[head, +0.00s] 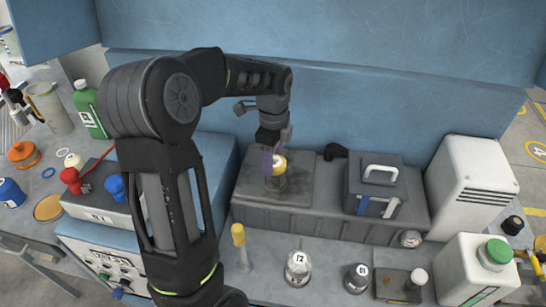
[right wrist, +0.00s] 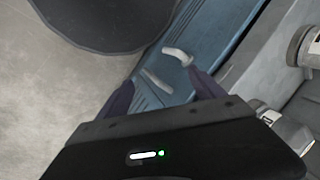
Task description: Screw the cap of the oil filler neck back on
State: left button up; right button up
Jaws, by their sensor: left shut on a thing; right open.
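My left gripper (head: 273,158) reaches down from above and is shut on the yellow cap. The right gripper does not show in the head view.
A dark box with a handle (head: 380,175) stands right of the neck. A yellow-topped post (head: 239,236), silver fittings (head: 298,265) and a white jug with a green cap (head: 482,270) stand in front. A blue wall (head: 340,110) rises behind. Bottles and jars crowd the left bench.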

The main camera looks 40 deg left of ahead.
pick_arm(q)
jog(key=shift+m, duration=0.7)
jog(key=o, duration=1.4)
jog(key=shift+o, duration=0.4)
jog(key=shift+o, duration=1.4)
jog(key=shift+r+p, duration=2.45)
jog(key=shift+r, duration=0.55)
jog(key=shift+f, duration=0.1)
